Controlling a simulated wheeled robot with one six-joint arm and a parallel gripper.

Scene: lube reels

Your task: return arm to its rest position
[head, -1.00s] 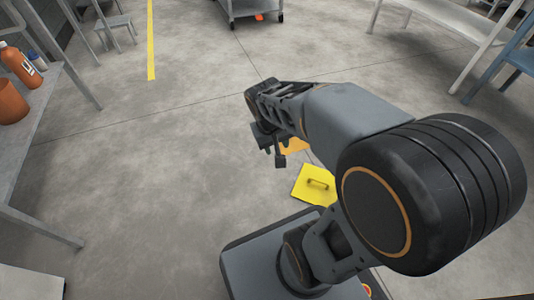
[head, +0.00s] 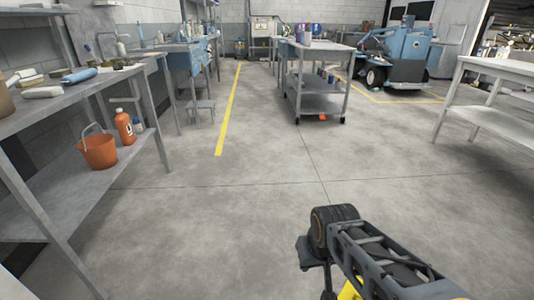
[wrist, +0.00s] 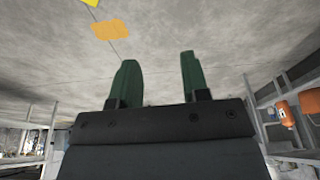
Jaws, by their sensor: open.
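In the wrist view my gripper (wrist: 160,80) shows two green fingers spread apart with nothing between them. Bare grey floor lies beyond the fingers. In the head view my arm reaches in from the bottom right, and its end hangs low over the floor; the fingers cannot be made out there.
A workbench with a lower shelf (head: 105,178) stands at the left, holding an orange bucket (head: 97,148) and an orange bottle (head: 124,127). A grey cart (head: 318,100) and a blue machine (head: 395,55) stand farther back. A white table (head: 492,115) is at the right. The middle floor is open.

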